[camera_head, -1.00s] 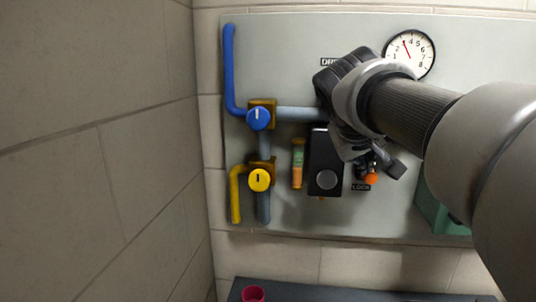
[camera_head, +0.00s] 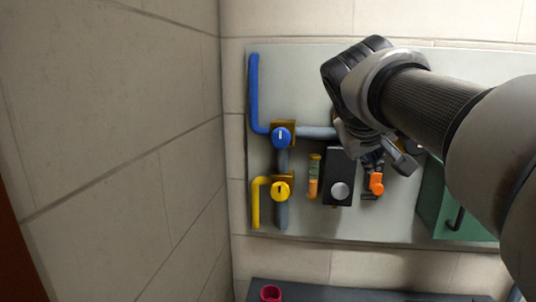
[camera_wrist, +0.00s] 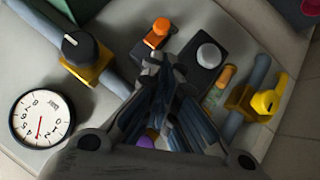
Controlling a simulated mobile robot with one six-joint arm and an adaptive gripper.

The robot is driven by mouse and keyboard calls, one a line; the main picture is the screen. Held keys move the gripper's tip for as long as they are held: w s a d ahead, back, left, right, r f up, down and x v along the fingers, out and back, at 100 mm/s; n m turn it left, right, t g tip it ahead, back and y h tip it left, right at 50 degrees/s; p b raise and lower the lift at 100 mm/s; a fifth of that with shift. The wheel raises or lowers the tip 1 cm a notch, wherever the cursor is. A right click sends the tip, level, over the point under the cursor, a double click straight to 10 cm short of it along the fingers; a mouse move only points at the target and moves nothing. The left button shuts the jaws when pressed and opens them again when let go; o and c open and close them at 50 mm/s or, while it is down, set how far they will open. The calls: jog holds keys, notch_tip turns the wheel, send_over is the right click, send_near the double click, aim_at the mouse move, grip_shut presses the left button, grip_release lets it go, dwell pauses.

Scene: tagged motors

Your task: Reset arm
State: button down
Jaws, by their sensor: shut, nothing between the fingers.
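My gripper (camera_head: 374,165) hangs in front of the grey wall panel (camera_head: 420,68) in the head view, with my arm crossing from the right. In the wrist view my gripper (camera_wrist: 172,75) is shut and empty, its fingers together over the panel. A black box with a round grey button (camera_head: 340,190) is just left of and below the fingers. An orange switch (camera_head: 376,184) shows just below the fingertips. It also appears in the wrist view (camera_wrist: 158,33). I cannot tell whether the fingers touch anything.
On the panel are a blue valve knob (camera_head: 281,137), a yellow valve knob (camera_head: 280,191), a gauge (camera_wrist: 42,119), a black knob (camera_wrist: 78,48) and a green box (camera_head: 458,205). A red cup (camera_head: 271,293) stands on the dark bench (camera_head: 340,292). A tiled wall (camera_head: 130,130) is at left.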

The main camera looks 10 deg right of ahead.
jog(key=s+a+f+g+y+b, duration=0.1)
jog(key=s+a+f+b, duration=0.3)
jog(key=f, duration=1.2)
jog(key=s+a+f+g+y+b, duration=0.1)
jog(key=s+a+f+y+b, duration=0.2)
jog(key=s+f+b, duration=0.7)
jog(key=s+a+f+g+y+b, duration=0.1)
jog(key=s+a+f+b, duration=0.4)
jog(key=f, duration=1.7)
jog(key=s+y+b, duration=0.1)
jog(key=s+b, duration=0.2)
jog(key=s, duration=0.4)
jog(key=shift+s+f+g, duration=0.15)
jog(key=shift+f+g, duration=0.1)
jog(key=shift+g, duration=0.05)
jog(key=c, duration=2.3)
grip_release()
